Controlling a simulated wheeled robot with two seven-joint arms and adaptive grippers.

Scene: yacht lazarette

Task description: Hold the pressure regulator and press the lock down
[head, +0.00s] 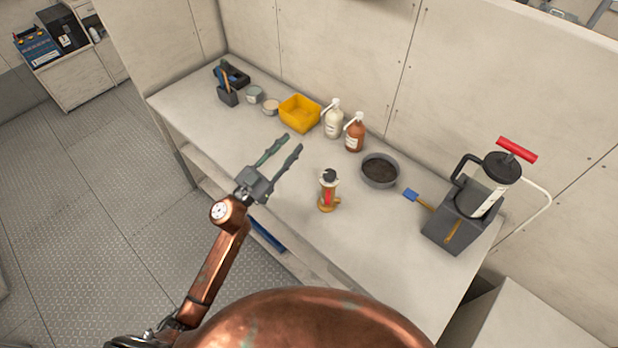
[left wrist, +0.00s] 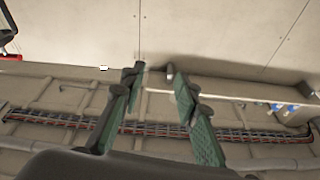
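The pressure regulator (head: 327,190) stands upright on the bench, with a dark knob on top, a red and pale body and a brass base. I cannot make out the lock as a separate part; the dark top may hold it. My left gripper (head: 284,146) is open and empty above the bench, to the left of the regulator and apart from it. In the left wrist view its two green-padded fingers (left wrist: 158,95) are spread with nothing between them. My right gripper is not in view.
The bench (head: 290,215) also holds a yellow bin (head: 299,113), two pump bottles (head: 354,133), a dark bowl (head: 380,171), a blue brush (head: 411,195) and a red-handled pump (head: 484,190). Bare bench surrounds the regulator. A wall (head: 340,50) stands behind.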

